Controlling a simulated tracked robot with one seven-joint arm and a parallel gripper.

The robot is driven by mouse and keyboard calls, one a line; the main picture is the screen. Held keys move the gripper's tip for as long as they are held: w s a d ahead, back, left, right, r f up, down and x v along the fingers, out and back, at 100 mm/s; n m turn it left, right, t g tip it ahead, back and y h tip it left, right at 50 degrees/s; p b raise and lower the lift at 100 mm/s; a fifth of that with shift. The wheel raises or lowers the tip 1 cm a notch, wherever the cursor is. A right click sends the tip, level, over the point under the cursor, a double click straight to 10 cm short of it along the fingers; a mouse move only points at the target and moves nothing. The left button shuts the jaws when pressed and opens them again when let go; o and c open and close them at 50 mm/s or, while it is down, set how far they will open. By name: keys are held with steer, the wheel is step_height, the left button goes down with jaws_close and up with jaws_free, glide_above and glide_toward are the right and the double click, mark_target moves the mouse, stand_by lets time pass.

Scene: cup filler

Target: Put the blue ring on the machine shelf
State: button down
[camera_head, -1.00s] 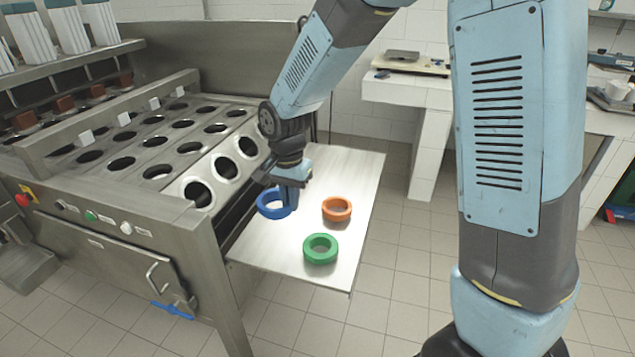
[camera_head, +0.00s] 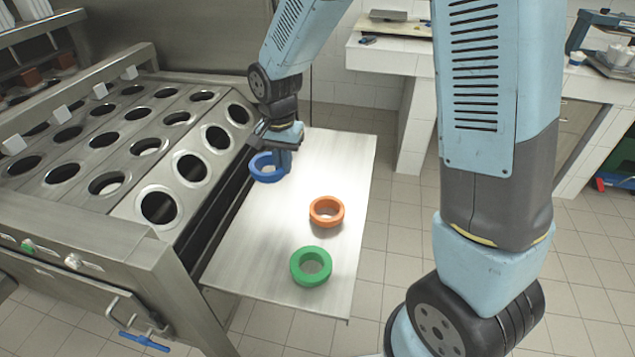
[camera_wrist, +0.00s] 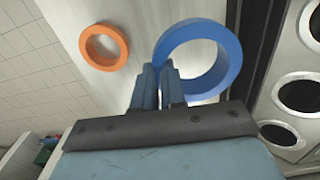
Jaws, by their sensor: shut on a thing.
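The blue ring (camera_head: 264,168) is at the far left part of the metal machine shelf (camera_head: 247,238), beside the machine.
An orange ring (camera_head: 327,211) and a green ring (camera_head: 311,265) lie on the same shelf, nearer the camera. The orange ring (camera_wrist: 104,47) also shows left of my fingers in the wrist view. The machine (camera_head: 105,235) with its round holes borders the shelf on the left.

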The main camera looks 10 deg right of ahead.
steer(key=w+d+f, duration=0.1)
steer(key=d+f, duration=0.1)
steer(key=d, duration=0.1)
steer(key=w+d+f, duration=0.1)
steer(key=d+f, duration=0.2)
steer(key=w+d+f, duration=0.2)
steer(key=d, duration=0.1)
steer(key=shift+w+d+f, duration=0.1)
steer(key=shift+d+f, duration=0.15)
steer(key=shift+f, duration=0.05)
steer(key=shift+w+d+f, duration=0.1)
steer(key=shift+d+f, duration=0.1)
steer(key=shift+f, duration=0.8)
steer(key=shift+w+d+f, duration=0.1)
steer(key=shift+d+f, duration=0.05)
steer(key=shift+f, duration=0.85)
steer(key=shift+f, duration=0.1)
steer(key=c, duration=1.2)
jaws_free()
